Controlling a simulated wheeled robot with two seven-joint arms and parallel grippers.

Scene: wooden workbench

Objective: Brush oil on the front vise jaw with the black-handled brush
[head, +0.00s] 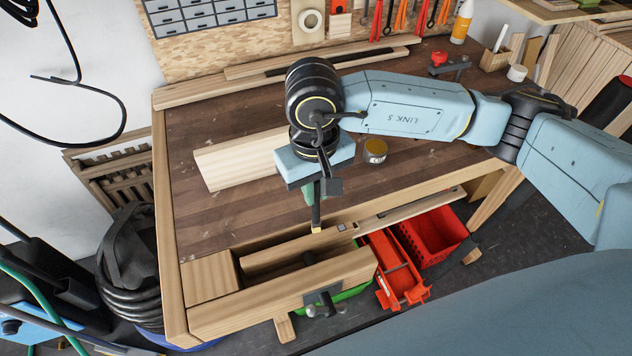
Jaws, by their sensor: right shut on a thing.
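My right gripper (322,188) points down over the front part of the bench, shut on the black-handled brush (316,215). The brush hangs roughly upright with its pale tip down, close to the vise's rear side; I cannot tell whether the tip touches wood. The wooden front vise jaw (312,284) is at the bench's front edge, with a dark screw and handle (322,303). A gap separates it from the wood behind. A small round tin (375,151) stands on the bench to the right of my gripper. My left gripper is not in view.
A pale board (235,160) lies on the bench (205,225) left of my gripper. A green thing beside the brush is mostly hidden. Red crates (432,238) sit below the bench front. A small vise (448,68) and a wooden holder (494,60) stand at the back right.

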